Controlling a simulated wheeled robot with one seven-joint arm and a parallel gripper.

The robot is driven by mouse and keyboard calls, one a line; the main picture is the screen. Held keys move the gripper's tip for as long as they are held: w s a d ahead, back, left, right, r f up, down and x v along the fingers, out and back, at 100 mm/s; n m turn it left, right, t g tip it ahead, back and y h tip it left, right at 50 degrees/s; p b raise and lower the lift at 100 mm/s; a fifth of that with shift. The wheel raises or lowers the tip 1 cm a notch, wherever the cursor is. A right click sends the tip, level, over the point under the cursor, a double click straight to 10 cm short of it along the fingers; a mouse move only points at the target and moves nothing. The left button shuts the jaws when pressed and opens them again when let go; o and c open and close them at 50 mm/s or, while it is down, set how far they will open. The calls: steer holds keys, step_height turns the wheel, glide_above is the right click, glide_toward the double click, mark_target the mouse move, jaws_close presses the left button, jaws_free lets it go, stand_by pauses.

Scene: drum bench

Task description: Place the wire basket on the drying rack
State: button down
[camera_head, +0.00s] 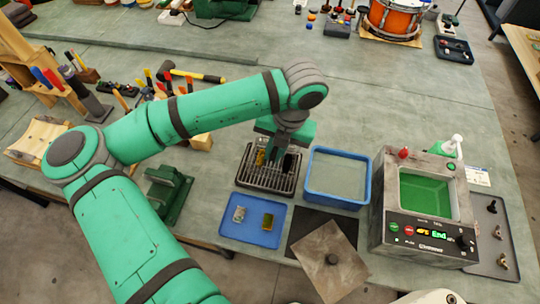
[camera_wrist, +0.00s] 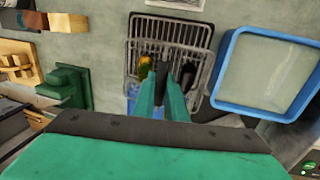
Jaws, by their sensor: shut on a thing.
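My gripper (camera_head: 282,152) is shut on the wire basket (camera_wrist: 152,47), a small grey wire-mesh basket with a yellow-orange part inside. In the wrist view my fingers (camera_wrist: 169,82) meet at the basket's near side. The basket is over the drying rack (camera_head: 265,185), a dark slatted tray in the middle of the bench, whose slats show around and below it. The rack also shows in the wrist view (camera_wrist: 172,27). I cannot tell whether the basket touches the slats or hangs just above them. My gripper partly hides the basket in the head view.
A blue-rimmed basin (camera_head: 338,199) stands close right of the rack. Further right is a cleaner (camera_head: 428,237) with green liquid and a lit panel. A blue tray (camera_head: 250,235) with small parts and a grey lid (camera_head: 330,262) lie in front. A green fixture (camera_head: 168,195) stands left.

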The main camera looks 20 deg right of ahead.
steer(key=shift+w+a+f, duration=0.25)
steer(key=shift+w+f, duration=0.8)
steer(key=shift+f, duration=0.1)
steer(key=shift+w+f, duration=0.15)
steer(key=shift+f, duration=0.75)
steer(key=shift+w+f, duration=0.1)
steer(key=shift+f, duration=0.75)
steer(key=shift+f, duration=0.15)
steer(key=c, duration=1.8)
jaws_free()
steer(key=r, duration=0.4)
steer(key=s+d+r, duration=0.1)
steer(key=r, duration=0.3)
steer(key=d+r, duration=0.1)
steer(key=r, duration=0.3)
steer(key=shift+s, duration=0.2)
